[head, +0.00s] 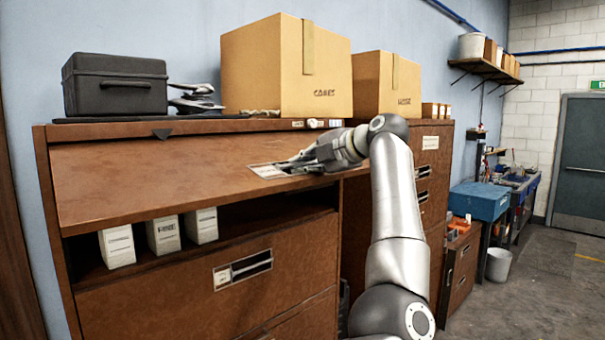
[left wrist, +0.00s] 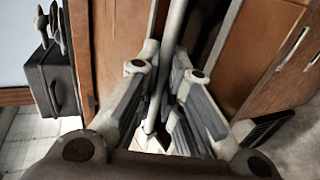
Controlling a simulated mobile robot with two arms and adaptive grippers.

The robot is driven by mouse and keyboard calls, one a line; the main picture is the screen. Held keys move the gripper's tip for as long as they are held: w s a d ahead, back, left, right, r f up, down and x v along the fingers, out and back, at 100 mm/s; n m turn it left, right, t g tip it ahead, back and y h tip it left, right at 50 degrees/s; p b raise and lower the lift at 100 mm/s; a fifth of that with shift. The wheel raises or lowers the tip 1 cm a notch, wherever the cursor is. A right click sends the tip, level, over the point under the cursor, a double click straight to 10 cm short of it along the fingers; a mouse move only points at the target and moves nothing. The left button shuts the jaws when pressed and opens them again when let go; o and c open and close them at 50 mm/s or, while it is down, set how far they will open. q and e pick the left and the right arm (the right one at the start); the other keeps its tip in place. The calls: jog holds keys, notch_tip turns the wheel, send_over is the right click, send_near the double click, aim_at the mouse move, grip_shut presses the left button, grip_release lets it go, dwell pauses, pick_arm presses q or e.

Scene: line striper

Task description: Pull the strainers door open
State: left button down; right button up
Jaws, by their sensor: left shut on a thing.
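A brown cabinet has a wide flap door (head: 150,178) at its top left. I take it as the strainers door, but its label (head: 268,171) is too small to read. The flap stands tilted outward and up, with an open gap below it. My left gripper (head: 288,168) is at the flap's right part, beside the label. In the left wrist view its fingers (left wrist: 160,112) are shut around a pale bar-like handle (left wrist: 163,85). The fingers partly hide the grip. My right gripper is not in view.
Three white boxes (head: 165,234) stand in the opening under the flap. A black case (head: 115,85) and cardboard boxes (head: 285,68) stand on top of the cabinet. A closed drawer (head: 200,290) is below. Floor (head: 540,285) is clear at the right.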

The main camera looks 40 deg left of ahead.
pick_arm(q)
notch_tip(320, 180, up, 3)
jog(key=shift+s+r, duration=0.1)
jog(key=shift+r, duration=0.05)
jog(key=shift+r+h, duration=0.7)
jog(key=shift+r, duration=0.55)
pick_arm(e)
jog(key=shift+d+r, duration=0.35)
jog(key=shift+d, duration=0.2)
pick_arm(q)
jog(key=c, duration=1.8)
grip_release()
jog(key=shift+c, duration=0.2)
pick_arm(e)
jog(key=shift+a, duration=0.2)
